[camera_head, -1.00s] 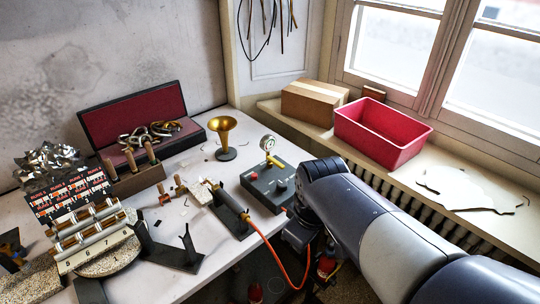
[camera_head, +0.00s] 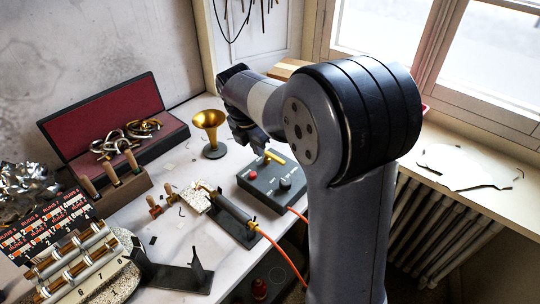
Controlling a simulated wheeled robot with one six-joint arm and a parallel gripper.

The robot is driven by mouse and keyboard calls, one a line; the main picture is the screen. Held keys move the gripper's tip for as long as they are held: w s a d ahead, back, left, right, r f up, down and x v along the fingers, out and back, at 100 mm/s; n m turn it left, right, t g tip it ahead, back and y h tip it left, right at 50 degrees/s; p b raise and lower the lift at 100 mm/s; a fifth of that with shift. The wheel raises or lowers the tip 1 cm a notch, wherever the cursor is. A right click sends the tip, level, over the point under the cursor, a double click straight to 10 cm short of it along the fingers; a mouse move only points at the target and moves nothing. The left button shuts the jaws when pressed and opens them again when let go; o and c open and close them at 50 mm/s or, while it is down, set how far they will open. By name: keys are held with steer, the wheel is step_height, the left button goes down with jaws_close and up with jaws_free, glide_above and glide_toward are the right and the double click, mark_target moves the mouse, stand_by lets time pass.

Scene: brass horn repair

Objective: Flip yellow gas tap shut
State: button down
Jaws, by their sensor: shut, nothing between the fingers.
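The yellow gas tap (camera_head: 275,157) stands at the back of a dark grey control box (camera_head: 262,188) on the white bench. The box also carries a red button and a black knob. My gripper (camera_head: 248,138) is shut and empty, just above and left of the tap, pointing down towards the box's back edge. I cannot tell whether it touches the tap. My arm covers the area behind the tap, and the round gauge is hidden.
A brass horn bell (camera_head: 209,120) stands close left of my gripper. A torch on a stand (camera_head: 233,212) with an orange hose (camera_head: 277,246) lies in front of the box. An open case (camera_head: 77,138) of brass parts sits at the back left.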

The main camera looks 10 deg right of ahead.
stand_by(0.3)
steer(key=x, duration=0.9)
steer(key=shift+d+f+p, duration=0.1)
steer(key=shift+f+p, duration=0.05)
steer(key=shift+p, duration=0.2)
steer(key=w+d, duration=0.1)
steer(key=w+d+p, duration=0.1)
steer(key=shift+d+f, duration=0.3)
steer(key=shift+w+d, duration=0.3)
steer(key=shift+d, duration=0.1)
